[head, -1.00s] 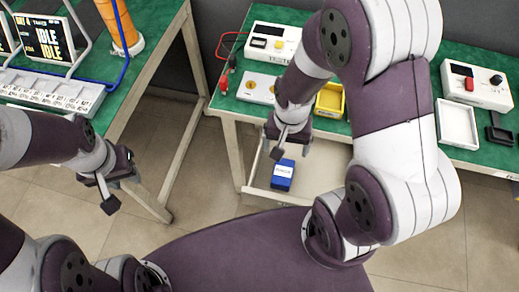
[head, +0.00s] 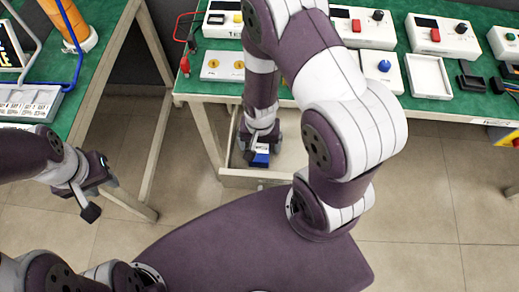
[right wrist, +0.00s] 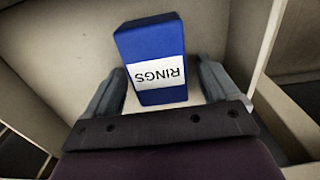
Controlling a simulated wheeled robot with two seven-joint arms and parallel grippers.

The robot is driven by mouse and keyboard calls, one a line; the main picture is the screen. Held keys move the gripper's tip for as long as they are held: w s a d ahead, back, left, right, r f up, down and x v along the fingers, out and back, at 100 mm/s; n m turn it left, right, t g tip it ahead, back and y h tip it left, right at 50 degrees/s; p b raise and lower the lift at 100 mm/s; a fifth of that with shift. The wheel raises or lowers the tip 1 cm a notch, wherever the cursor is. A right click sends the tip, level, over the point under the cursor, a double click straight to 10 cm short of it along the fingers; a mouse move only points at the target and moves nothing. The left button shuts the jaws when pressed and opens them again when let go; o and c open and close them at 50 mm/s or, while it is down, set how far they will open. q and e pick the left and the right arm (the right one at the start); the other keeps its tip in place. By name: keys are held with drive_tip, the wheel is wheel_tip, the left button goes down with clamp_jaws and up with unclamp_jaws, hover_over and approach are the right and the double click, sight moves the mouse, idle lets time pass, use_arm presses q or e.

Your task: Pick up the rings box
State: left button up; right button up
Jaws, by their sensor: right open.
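The rings box (head: 261,159) is blue with a white label. It lies in an open drawer under the green-topped table, and my right gripper partly hides it in the head view. In the right wrist view the box (right wrist: 152,45) shows its "RINGS" label upside down. My right gripper (right wrist: 160,95) is open, with one finger on each side of the box's near end and a visible gap to each. My left gripper (head: 100,197) is open and empty over the floor at the left.
The pale drawer (head: 240,178) has walls close around my right gripper. The green table (head: 304,95) above carries several devices, a white tray (head: 428,77) and small black parts. Another green table with a display stands at the left. Floor between the tables is clear.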

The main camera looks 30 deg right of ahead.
drive_tip(key=c, duration=1.1)
